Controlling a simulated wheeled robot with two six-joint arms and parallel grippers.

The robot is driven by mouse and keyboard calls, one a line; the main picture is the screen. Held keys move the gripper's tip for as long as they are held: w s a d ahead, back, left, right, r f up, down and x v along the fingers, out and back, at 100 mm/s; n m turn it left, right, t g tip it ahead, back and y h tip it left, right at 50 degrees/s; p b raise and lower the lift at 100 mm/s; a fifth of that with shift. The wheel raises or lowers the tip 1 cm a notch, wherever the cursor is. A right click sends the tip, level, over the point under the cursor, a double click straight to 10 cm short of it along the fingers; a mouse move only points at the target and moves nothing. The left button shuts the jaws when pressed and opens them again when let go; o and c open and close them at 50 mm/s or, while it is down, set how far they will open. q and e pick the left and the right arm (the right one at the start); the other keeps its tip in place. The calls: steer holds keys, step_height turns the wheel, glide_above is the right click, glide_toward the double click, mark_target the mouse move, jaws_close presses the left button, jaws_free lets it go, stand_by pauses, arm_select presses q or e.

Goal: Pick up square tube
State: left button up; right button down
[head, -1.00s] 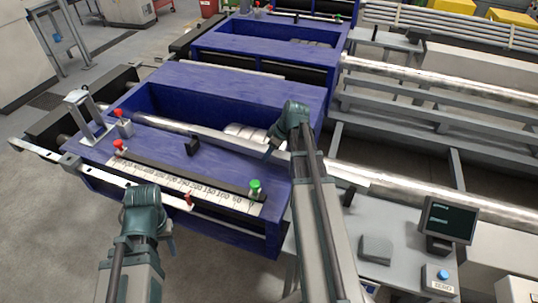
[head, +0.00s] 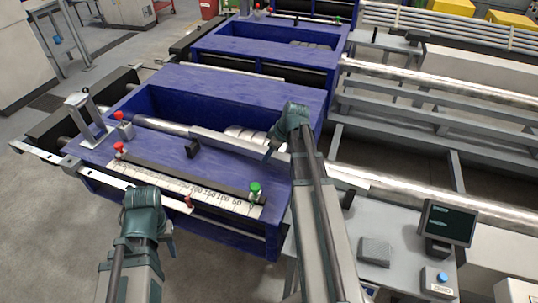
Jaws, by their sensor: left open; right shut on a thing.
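A long silver-grey tube (head: 178,127) lies across the blue bench top and runs right, behind my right gripper. Its square section is hard to make out at this size. My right gripper (head: 274,148) is over the tube near the bench's right side, shut on it; the contact is partly hidden by the gripper itself. My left gripper (head: 147,205) is open and empty, in front of the bench near the white rail, apart from the tube. Its fingertips are mostly hidden.
At right stand a monitor (head: 447,222), a grey block (head: 375,250) and a roller frame with a long shiny bar (head: 440,202). Floor at left is clear.

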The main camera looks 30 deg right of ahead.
step_height(320, 180, up, 10)
steer(key=p, duration=0.9)
steer(key=shift+f, duration=0.25)
